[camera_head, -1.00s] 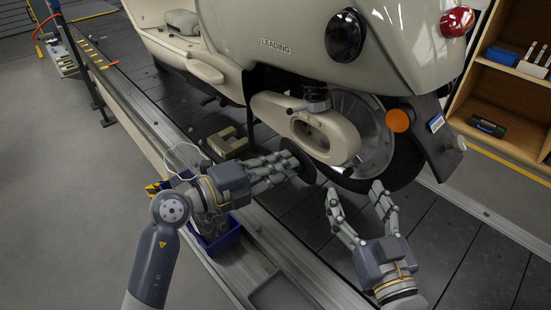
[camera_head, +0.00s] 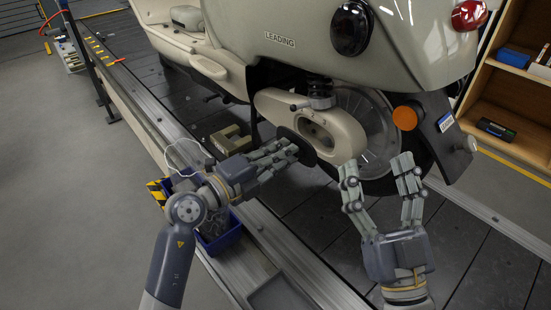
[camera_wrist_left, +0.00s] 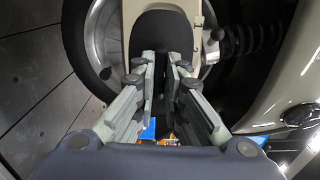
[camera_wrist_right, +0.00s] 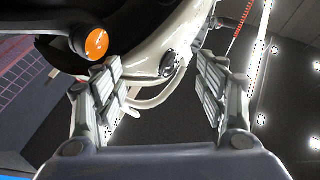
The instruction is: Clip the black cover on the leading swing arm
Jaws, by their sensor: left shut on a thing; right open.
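The black cover (camera_head: 309,154) is a dark rounded plate in my left gripper (camera_head: 291,147), which is shut on its near side. The cover stands in front of the lower left part of the cream swing arm (camera_head: 347,141). In the left wrist view the cover (camera_wrist_left: 163,32) lies over the swing arm (camera_wrist_left: 134,10), with cream edges showing on both sides. I cannot tell whether they touch. My right gripper (camera_head: 382,170) is open and empty before the rear wheel; its spread fingers also show in the right wrist view (camera_wrist_right: 167,95).
The cream scooter (camera_head: 300,50) stands on the dark slat conveyor (camera_head: 330,240). A beige block (camera_head: 229,139) lies on the slats behind my left gripper. A blue bin (camera_head: 222,238) is at the conveyor edge. A wooden shelf (camera_head: 510,90) stands at right.

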